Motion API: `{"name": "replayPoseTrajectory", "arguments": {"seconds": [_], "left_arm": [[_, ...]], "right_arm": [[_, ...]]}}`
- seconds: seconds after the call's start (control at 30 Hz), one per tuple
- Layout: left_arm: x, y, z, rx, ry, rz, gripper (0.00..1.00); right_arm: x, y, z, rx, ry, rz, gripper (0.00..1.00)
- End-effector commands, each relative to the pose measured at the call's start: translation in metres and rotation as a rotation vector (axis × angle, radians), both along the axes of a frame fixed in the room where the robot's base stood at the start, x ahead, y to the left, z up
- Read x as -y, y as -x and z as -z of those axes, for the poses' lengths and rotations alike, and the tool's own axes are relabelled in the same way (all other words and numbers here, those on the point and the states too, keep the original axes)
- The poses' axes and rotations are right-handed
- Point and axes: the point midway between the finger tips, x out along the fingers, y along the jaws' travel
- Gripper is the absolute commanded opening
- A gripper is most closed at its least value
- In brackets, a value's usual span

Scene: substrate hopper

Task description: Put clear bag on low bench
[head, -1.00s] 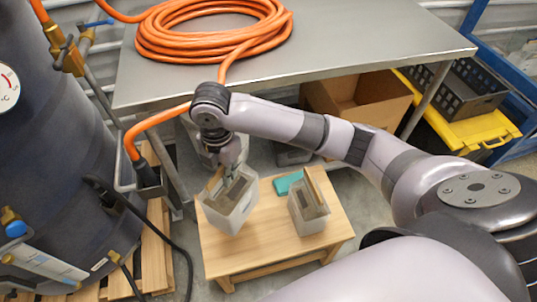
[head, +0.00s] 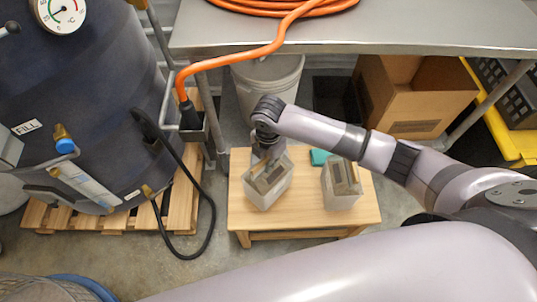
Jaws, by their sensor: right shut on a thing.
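The low bench (head: 300,222) is a small light-wood table at the centre of the head view. A clear bag (head: 266,188), whitish and see-through with a dark patch on its upper face, is at the bench's left part, tilted. My right gripper (head: 268,152) is at its upper end, shut on it; the fingertips are partly hidden. I cannot tell whether the bag's base touches the wood. A second similar bag (head: 341,186) stands on the right part of the bench, apart from the held one. My left gripper is not in view.
A teal item (head: 319,157) lies at the bench's back edge. A metal table (head: 400,25) with a coiled orange hose (head: 285,8) overhangs behind. Under it are a pale bin (head: 267,82) and an open cardboard box (head: 415,95). A dark tank (head: 85,110) on a pallet (head: 125,218) stands left.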

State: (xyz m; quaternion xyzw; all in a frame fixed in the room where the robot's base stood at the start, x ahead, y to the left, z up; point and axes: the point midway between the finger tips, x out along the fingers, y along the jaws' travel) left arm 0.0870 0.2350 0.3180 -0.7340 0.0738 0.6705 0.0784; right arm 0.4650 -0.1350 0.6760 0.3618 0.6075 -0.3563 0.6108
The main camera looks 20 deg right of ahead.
Motion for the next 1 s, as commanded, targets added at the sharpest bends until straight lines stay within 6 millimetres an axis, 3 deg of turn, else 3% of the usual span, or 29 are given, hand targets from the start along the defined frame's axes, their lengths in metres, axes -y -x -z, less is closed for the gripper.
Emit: {"name": "replayPoseTrajectory", "arguments": {"seconds": [0.33,0.77,0.8,1.0], "left_arm": [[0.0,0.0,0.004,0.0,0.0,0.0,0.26],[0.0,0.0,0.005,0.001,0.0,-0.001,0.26],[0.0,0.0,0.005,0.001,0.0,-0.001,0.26],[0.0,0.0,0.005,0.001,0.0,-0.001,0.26]], "right_arm": [[-0.001,-0.001,0.037,0.002,-0.001,0.0,0.0],[-0.001,-0.001,0.042,0.004,-0.002,0.0,0.0],[0.0,0.001,0.044,-0.001,0.0,0.0,0.11],[0.0,0.001,0.044,-0.001,0.0,0.0,0.24]]}}
